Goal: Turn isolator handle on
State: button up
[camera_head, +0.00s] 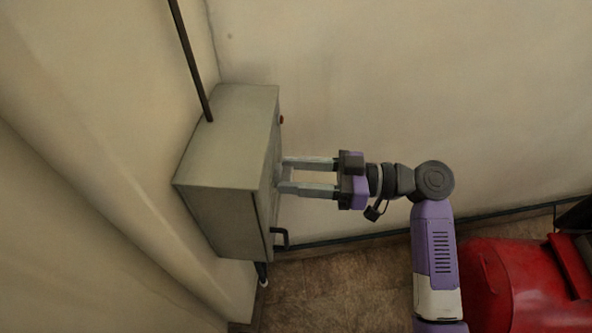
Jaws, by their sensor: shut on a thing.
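A grey metal cabinet (215,220) is mounted at the wall corner on the left, and I see its top, side and a narrow slant of its front face. My gripper (284,175) reaches in from the right, and its two long grey fingers meet that front face about mid-height. It is shut on the isolator handle, with the fingers still some way apart. The handle is mostly hidden between the fingertips, and its angle cannot be made out.
A black bracket-like pull (281,239) sticks out low on the cabinet front. A small orange-red knob (282,119) shows at the far edge. A dark conduit (190,55) rises from the cabinet top. A red object (515,285) stands on the floor at lower right.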

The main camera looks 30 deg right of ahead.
jog(key=m+p, duration=0.2)
jog(key=m, duration=0.1)
jog(key=shift+r+p, duration=0.2)
jog(key=shift+p, duration=0.1)
jog(key=m+p, duration=0.3)
jog(key=m, duration=0.2)
jog(key=shift+p, duration=0.4)
jog(key=shift+w+d+f+m+p, duration=0.1)
jog(key=shift+f+m+p, duration=0.05)
jog(key=shift+m+p, duration=1.8)
jog(key=shift+f+m+p, duration=0.15)
jog(key=shift+m+p, duration=1.45)
jog(key=shift+m, duration=0.55)
jog(key=shift+f, duration=0.1)
jog(key=o, duration=1.4)
jog(key=shift+c, duration=0.2)
jog(key=b+v, duration=0.1)
jog(key=v, duration=0.6)
jog(key=shift+s+d, duration=0.25)
jog(key=shift+d, duration=0.05)
